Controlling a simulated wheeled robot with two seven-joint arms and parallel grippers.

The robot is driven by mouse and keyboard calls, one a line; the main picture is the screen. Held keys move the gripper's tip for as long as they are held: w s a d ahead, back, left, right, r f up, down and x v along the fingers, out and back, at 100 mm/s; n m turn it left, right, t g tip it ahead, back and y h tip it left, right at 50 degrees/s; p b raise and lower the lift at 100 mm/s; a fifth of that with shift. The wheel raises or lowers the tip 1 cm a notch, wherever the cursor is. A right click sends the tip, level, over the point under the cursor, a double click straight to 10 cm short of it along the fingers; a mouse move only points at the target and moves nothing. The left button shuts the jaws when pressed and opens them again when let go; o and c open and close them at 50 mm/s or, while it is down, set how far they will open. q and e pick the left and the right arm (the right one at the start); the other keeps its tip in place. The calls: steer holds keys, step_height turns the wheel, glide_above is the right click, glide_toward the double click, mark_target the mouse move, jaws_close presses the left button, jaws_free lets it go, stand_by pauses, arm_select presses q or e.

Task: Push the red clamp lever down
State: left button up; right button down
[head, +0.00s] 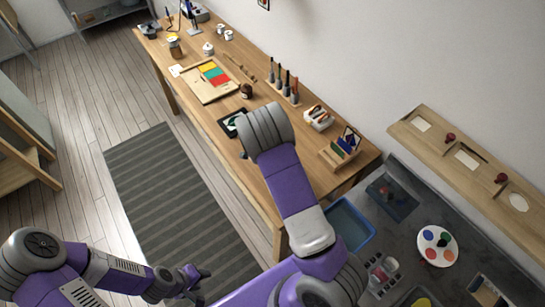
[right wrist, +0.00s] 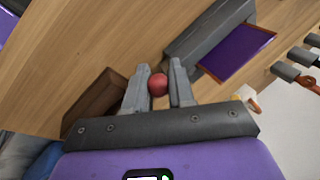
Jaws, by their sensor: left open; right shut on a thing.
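In the right wrist view a red ball-shaped knob (right wrist: 157,84) sits between the two grey fingers of my right gripper (right wrist: 158,88). The fingers are shut on it. Any lever arm below the knob is hidden, so I cannot tell its tilt. In the head view my right arm reaches over the wooden workbench (head: 185,92); its gripper and the clamp lever do not show there. My left gripper (head: 192,283) is open at the lower left, over the floor near the striped mat, away from the bench.
In the right wrist view a grey block (right wrist: 205,38) with a purple panel lies right of the knob, and a brown wooden block (right wrist: 97,100) left of it. In the head view upright tools (head: 284,84) and a coloured board (head: 210,82) stand on the bench.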

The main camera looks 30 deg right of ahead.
steer(key=shift+a+f+h, duration=0.1)
steer(key=shift+f+h, duration=0.1)
steer(key=shift+h, duration=0.1)
steer(key=c, duration=1.1)
jaws_free()
steer(key=shift+p+v, duration=0.65)
steer(key=shift+v, duration=3.2)
steer(key=shift+s, duration=0.1)
